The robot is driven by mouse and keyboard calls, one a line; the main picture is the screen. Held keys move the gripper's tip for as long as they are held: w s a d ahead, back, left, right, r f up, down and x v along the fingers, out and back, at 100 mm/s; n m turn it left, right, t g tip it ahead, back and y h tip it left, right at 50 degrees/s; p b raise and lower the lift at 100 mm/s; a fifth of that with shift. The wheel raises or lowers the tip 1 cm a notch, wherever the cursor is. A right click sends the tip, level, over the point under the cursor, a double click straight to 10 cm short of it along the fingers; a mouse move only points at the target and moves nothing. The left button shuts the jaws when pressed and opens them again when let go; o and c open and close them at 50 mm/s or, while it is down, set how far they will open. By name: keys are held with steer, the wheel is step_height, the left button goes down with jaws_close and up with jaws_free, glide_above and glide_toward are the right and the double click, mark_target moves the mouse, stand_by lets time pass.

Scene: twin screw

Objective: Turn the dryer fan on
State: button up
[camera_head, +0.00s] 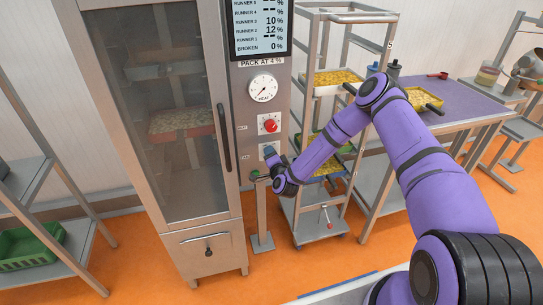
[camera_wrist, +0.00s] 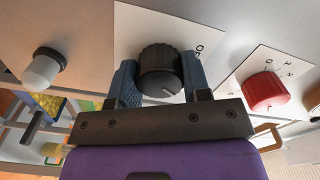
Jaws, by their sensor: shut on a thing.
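The dryer (camera_head: 226,150) stands at the left of the head view, with a tall glass door and a control panel at its right side. In the wrist view a black knob (camera_wrist: 160,72) on a white plate sits between the two blue fingers of my gripper (camera_wrist: 161,80). The gripper is shut on this knob. Part of an "OFF" mark shows on the plate; the rest is hidden. In the head view my gripper (camera_head: 270,156) is at the lower plate of the panel and covers the knob. A red knob (camera_head: 270,125) is above it; it also shows in the wrist view (camera_wrist: 263,91).
A dial marked HEAT (camera_head: 263,88) and a display (camera_head: 261,27) are higher on the panel. A whitish lamp or button (camera_wrist: 43,69) is beside the black knob. A trolley with trays (camera_head: 335,78) and a purple-topped table (camera_head: 455,97) stand to the right.

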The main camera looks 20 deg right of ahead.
stand_by(0.4)
steer(key=o, duration=0.9)
steer(key=shift+s, duration=0.1)
steer(key=s, duration=1)
steer(key=shift+s, duration=0.35)
